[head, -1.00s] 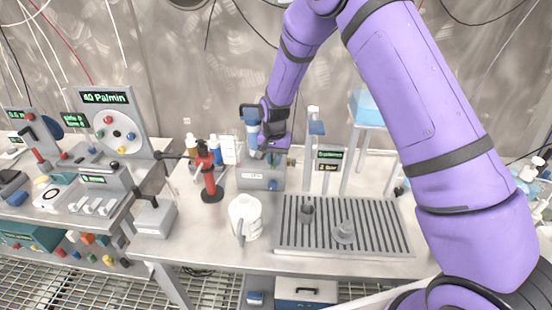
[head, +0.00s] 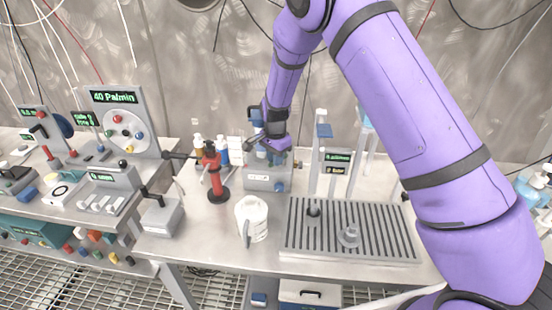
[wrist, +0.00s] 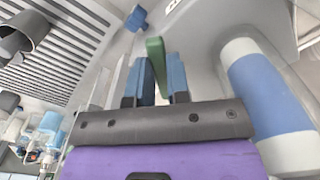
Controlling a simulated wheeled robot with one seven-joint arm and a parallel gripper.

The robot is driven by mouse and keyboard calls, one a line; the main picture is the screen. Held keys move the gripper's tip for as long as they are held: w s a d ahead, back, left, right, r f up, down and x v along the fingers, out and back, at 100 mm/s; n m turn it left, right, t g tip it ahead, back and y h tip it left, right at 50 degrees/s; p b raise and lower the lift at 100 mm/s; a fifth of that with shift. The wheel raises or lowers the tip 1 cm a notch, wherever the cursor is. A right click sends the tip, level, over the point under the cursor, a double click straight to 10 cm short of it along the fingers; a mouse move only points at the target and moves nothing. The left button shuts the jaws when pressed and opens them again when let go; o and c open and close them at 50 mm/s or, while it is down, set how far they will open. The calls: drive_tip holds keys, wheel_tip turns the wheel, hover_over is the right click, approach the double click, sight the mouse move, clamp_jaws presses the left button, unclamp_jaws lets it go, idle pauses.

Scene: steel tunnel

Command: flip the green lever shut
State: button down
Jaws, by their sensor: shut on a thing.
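The green lever (wrist: 155,58) stands up between the two blue fingers of my gripper (wrist: 158,80) in the wrist view, and the gripper is shut on it. In the head view my gripper (head: 270,143) is over the grey machine (head: 262,181) at the back of the bench, and its body hides the lever there. A cylinder with a wide blue band (wrist: 268,92) stands close to the right of the fingers in the wrist view. A blue knob (wrist: 136,18) sits ahead of the fingertips.
A red stand (head: 216,176) is left of the machine. A white jug (head: 251,219) stands in front of it. A slatted drip tray (head: 365,245) with small cups lies at front right. Bottles (head: 221,151) stand behind at left.

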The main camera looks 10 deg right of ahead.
idle(0.3)
drive_tip(key=c, duration=1.1)
unclamp_jaws()
